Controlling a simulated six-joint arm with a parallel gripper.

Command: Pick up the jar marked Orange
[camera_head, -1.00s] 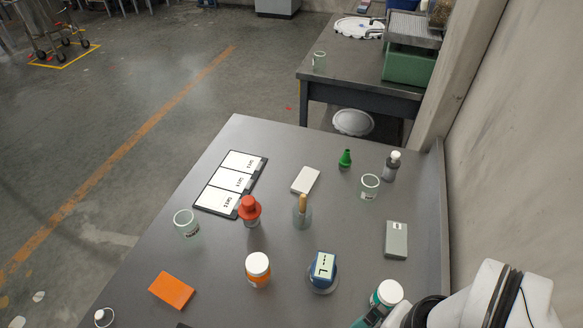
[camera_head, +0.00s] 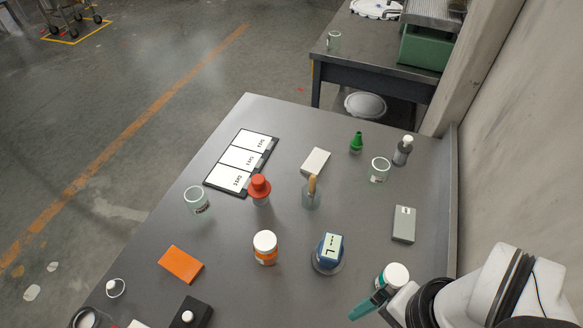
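A jar with a white lid and an orange label (camera_head: 265,248) stands upright near the middle of the table. The writing on its label is too small to read. A second white-lidded jar (camera_head: 396,274) with a teal label stands at the lower right, beside my gripper. My gripper (camera_head: 366,305) is at the lower right, with a teal finger pointing left. It is to the right of and nearer than the orange-labelled jar, and apart from it. Its opening cannot be made out.
A blue device with a display (camera_head: 330,252) stands right of the orange-labelled jar. An orange block (camera_head: 181,264) lies to its left. A red-capped bottle (camera_head: 260,190) and a brush holder (camera_head: 312,196) stand behind. The wall bounds the right side.

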